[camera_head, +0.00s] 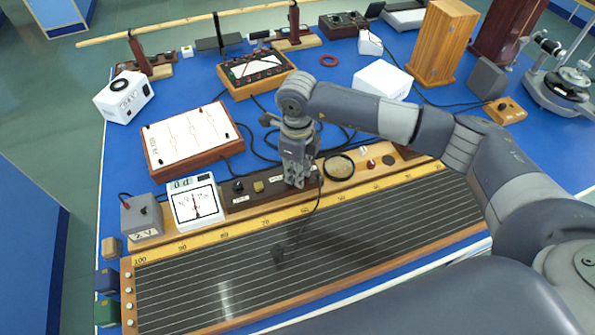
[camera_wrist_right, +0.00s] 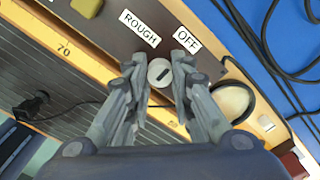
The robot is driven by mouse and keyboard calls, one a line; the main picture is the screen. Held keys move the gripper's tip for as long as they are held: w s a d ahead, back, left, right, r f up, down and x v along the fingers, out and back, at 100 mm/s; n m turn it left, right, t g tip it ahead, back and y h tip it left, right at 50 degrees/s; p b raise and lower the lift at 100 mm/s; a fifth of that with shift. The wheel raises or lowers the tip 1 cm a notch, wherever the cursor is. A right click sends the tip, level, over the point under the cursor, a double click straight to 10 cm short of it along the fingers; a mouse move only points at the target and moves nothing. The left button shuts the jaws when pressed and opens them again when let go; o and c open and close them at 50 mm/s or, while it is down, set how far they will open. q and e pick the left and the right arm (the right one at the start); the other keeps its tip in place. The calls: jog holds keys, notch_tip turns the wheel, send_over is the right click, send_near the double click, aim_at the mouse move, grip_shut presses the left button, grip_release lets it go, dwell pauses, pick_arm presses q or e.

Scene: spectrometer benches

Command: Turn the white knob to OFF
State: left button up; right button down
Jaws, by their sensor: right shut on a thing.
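The white knob (camera_wrist_right: 160,73) shows in the right wrist view as a small round cap with a short dark bar across it. I cannot tell which label the bar marks. The ROUGH label (camera_wrist_right: 140,28) and the OFF label (camera_wrist_right: 187,41) sit beyond the knob on the dark strip (camera_wrist_right: 108,35). My right gripper (camera_wrist_right: 159,80) has a finger on each side of the knob and is shut on it. In the head view my right gripper (camera_head: 297,182) points down at the strip and hides the knob. My left gripper is not in view.
A wire board with a numbered scale (camera_head: 215,288) lies in front of the strip. A white meter (camera_head: 196,203) stands left of it. A round ring-rimmed part (camera_head: 339,167) is right of my gripper. Black cables (camera_head: 258,146) run behind.

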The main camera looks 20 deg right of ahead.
dwell(0.3)
jog(key=c, duration=1.4)
grip_release()
jog(key=shift+o, duration=0.2)
jog(key=shift+r, duration=0.15)
notch_tip(320, 180, up, 12)
jog(key=shift+s+f, duration=0.1)
jog(key=shift+f, duration=0.1)
